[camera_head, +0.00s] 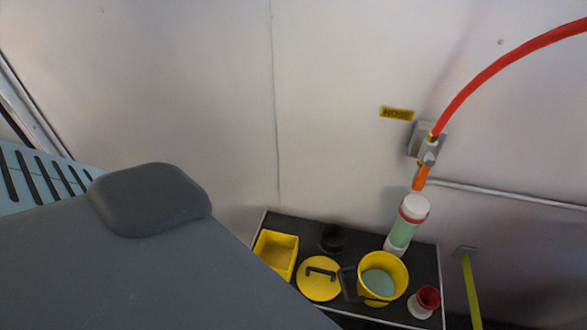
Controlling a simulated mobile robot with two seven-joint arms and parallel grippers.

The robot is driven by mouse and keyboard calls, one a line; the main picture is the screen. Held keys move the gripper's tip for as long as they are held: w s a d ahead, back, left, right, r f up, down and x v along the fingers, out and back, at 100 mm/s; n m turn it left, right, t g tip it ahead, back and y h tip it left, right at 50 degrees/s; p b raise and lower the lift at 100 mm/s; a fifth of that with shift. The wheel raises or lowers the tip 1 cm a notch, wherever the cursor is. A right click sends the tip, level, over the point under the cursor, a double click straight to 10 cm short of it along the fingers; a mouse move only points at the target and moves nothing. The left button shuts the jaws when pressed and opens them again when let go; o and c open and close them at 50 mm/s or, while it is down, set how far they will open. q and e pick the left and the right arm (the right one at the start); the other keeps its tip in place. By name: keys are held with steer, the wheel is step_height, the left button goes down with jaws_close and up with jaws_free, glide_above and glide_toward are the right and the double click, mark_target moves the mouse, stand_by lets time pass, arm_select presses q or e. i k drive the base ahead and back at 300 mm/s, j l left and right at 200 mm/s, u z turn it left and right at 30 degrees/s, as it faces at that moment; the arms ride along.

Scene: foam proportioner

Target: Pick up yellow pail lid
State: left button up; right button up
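The yellow pail lid (314,289) lies flat on a black shelf (294,232) against the wall, low in the head view. It is round, with a dark handle (321,272) across its top. The yellow pail (402,271) stands upright just right of it, open, with pale green contents (379,283). A dark part, perhaps the pail's handle, hangs at its left side beside the lid. Neither of my grippers is in view.
A yellow square bin (284,245) is left of the lid, a black round object (332,238) behind it. A red-and-white cup (427,299) is at right. A large grey form covers the lower left.

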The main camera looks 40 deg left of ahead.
mark_target(317, 277)
steer(key=u, duration=0.85)
